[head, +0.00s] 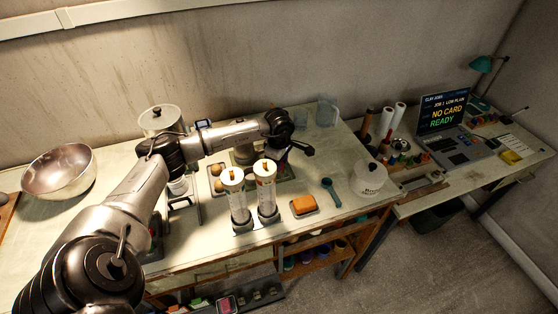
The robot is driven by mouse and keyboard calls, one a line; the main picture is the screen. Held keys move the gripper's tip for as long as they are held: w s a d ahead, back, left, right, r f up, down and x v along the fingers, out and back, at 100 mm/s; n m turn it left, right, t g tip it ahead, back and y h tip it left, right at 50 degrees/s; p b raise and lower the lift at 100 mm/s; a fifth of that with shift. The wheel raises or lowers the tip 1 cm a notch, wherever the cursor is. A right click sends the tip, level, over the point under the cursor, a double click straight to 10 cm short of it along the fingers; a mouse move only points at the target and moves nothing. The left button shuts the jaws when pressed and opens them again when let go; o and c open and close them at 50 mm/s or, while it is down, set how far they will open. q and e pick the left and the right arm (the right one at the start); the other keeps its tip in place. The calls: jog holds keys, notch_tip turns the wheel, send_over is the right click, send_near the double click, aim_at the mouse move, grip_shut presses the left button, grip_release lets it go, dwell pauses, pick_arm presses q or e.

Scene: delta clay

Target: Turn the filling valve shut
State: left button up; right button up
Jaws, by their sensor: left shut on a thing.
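My left arm reaches across the bench from the lower left. Its left gripper (287,152) is at the dark end of the arm, behind the two upright clear cylinders. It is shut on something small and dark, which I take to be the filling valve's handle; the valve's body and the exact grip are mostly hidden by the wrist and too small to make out. The left cylinder (238,203) and the right cylinder (267,198) have pale tops and stand side by side on dark feet near the bench's front edge. My right gripper is not in view.
An orange block (304,205), a teal scoop (331,192) and a white lidded tub (370,179) lie right of the cylinders. A metal bowl (59,171) stands far left. A clear jug (327,112) stands behind. A laptop (445,115) is on the right-hand table.

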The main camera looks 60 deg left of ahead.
pick_arm(q)
jog(key=n+p, duration=0.1)
jog(key=n, duration=0.2)
jog(key=shift+r+n, duration=0.15)
jog(key=shift+n, duration=0.25)
jog(key=n+p, duration=0.1)
jog(key=n, duration=0.2)
jog(key=shift+n+p, duration=0.35)
jog(key=shift+n, duration=1.25)
jog(key=o, duration=0.9)
